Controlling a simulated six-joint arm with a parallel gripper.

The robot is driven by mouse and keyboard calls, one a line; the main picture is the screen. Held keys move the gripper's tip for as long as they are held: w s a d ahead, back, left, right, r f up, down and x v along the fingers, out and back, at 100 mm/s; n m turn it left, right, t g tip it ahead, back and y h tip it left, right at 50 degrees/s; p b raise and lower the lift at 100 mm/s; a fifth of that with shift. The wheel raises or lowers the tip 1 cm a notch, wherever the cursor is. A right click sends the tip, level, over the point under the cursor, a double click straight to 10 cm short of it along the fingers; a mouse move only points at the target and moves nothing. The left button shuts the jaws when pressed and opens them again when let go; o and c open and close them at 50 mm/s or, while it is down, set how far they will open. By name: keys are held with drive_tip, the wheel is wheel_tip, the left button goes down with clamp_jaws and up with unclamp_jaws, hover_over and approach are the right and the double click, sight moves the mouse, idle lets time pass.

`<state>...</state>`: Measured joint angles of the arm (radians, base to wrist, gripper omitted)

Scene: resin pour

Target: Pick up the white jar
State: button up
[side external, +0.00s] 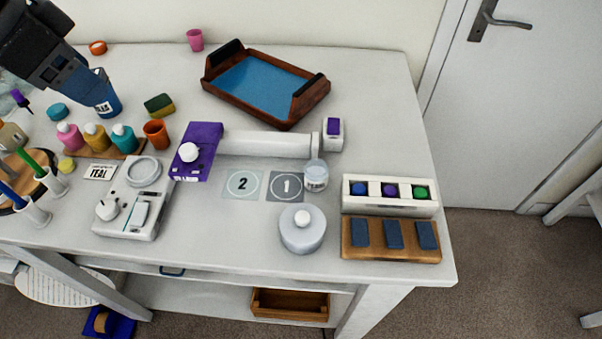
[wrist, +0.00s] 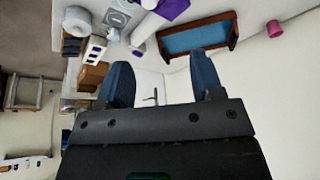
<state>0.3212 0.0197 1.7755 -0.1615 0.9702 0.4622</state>
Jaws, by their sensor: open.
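A round white jar with a knobbed lid (side external: 302,232) stands upright near the front edge of the table, below the grey square marked 1. In the wrist view, a round white shape at the top left (wrist: 77,22) looks like this jar. My gripper (wrist: 162,72) is open, with its two blue fingers apart and nothing between them. In the side view my gripper (side external: 82,88) is raised at the top left, far from the jar. Its fingertips overlap a blue labelled cup (side external: 106,106), so their gap is hard to see there.
A white roll (side external: 265,144) and brown tray (side external: 265,88) lie behind.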

drive_tip(key=w+d+f+m+g, duration=0.1)
drive_tip(key=w+d+f+m, duration=0.25)
drive_tip(key=d, duration=0.45)
drive_tip(key=m+g+h, duration=0.2)
drive_tip(key=m, duration=0.3)
approach(316, 175)
drive_tip(key=f, duration=0.1)
drive_tip(key=w+d+f, duration=0.1)
drive_tip(key=f, duration=0.1)
drive_tip(key=w+d+f, duration=0.1)
drive_tip(key=f, duration=0.1)
drive_tip(key=shift+w+f, duration=0.15)
drive_tip(key=shift+f, duration=0.05)
drive_tip(key=shift+a+x, duration=0.2)
drive_tip(key=shift+x, duration=2.9)
drive_tip(key=shift+f, duration=0.1)
drive_tip(key=c, duration=0.7)
